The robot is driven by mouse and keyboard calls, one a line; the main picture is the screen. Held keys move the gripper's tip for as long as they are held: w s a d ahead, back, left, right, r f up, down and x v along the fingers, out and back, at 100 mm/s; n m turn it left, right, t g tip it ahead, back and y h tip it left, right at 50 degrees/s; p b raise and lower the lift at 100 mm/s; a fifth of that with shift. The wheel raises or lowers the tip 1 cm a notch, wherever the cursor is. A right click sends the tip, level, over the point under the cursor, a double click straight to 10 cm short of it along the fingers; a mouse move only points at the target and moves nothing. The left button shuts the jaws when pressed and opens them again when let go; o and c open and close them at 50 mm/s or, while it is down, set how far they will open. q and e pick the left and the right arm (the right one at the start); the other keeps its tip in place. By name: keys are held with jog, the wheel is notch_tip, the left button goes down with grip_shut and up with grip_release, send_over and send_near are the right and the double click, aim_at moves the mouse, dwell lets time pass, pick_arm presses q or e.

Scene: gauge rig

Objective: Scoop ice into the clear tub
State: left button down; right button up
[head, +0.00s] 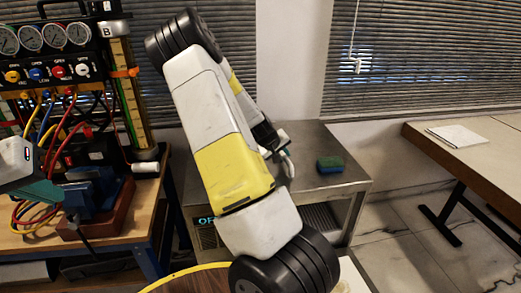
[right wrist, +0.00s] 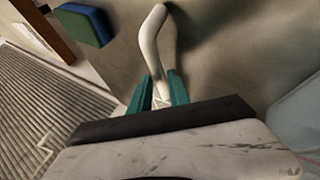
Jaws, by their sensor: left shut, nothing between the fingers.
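My right gripper (right wrist: 160,88) has its teal fingers on both sides of a slim, bent white handle (right wrist: 152,42), which fills the gap between them. In the head view the white piece (head: 289,166) shows beside my right arm, over the steel table (head: 340,178); whether a scoop is attached is not clear. A pale, see-through-looking surface (right wrist: 301,108), perhaps the clear tub, is cut off at the right wrist view's edge. No ice is visible. My left gripper (head: 38,192) is partly in view at the left edge, shut and empty, near the gauge rig's hoses.
A blue and green sponge (head: 330,164) lies on the steel table. The gauge rig (head: 45,62) and a blue vise (head: 92,192) stand on the left bench. A right-hand table (head: 480,150) holds white paper (head: 456,136). My right arm hides much of the middle.

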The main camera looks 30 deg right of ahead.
jog(key=shift+x, duration=1.5)
grip_shut()
jog(key=shift+r, duration=0.1)
